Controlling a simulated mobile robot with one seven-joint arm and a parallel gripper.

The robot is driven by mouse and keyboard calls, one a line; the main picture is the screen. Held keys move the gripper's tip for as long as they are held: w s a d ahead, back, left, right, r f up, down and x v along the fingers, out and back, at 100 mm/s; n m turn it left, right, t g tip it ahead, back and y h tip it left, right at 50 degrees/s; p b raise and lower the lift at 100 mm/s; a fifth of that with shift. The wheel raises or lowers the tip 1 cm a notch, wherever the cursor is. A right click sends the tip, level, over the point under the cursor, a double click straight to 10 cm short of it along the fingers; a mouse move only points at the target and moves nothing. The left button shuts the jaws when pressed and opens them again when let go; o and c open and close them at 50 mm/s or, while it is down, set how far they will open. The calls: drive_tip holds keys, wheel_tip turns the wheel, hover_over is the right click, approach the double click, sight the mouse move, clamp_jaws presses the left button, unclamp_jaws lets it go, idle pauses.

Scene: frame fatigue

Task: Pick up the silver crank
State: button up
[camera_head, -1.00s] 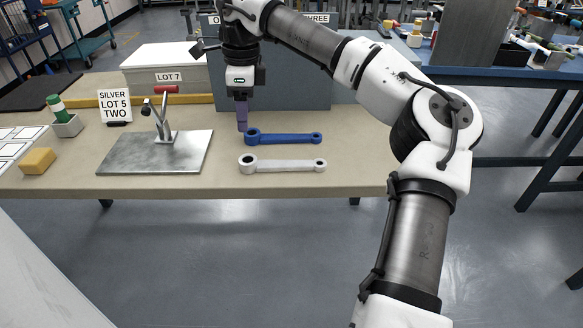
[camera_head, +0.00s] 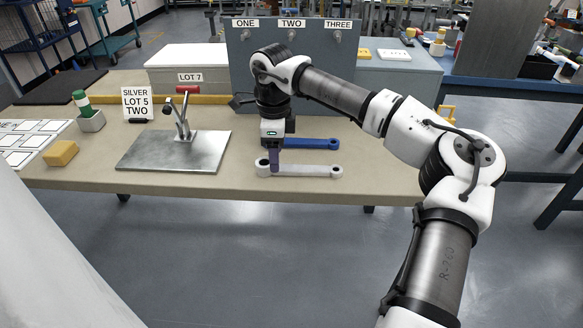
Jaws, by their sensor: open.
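The silver crank (camera_head: 310,171) lies flat on the beige workbench near its front edge, its larger ringed end to the left. My gripper (camera_head: 274,163) points down at the crank's left part, just right of the large ring. Its purple fingers overlap the crank in the picture; I cannot tell whether they touch it or straddle it. The jaws are open. A blue crank (camera_head: 318,143) lies just behind the silver one, its left end hidden by my gripper.
A steel plate with a red-handled clamp (camera_head: 172,153) stands left. A yellow block (camera_head: 61,153) lies far left.

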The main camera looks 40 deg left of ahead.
wheel_tip(320, 180, down, 3)
clamp_jaws()
idle(0.4)
drive_tip(key=shift+r, duration=0.1)
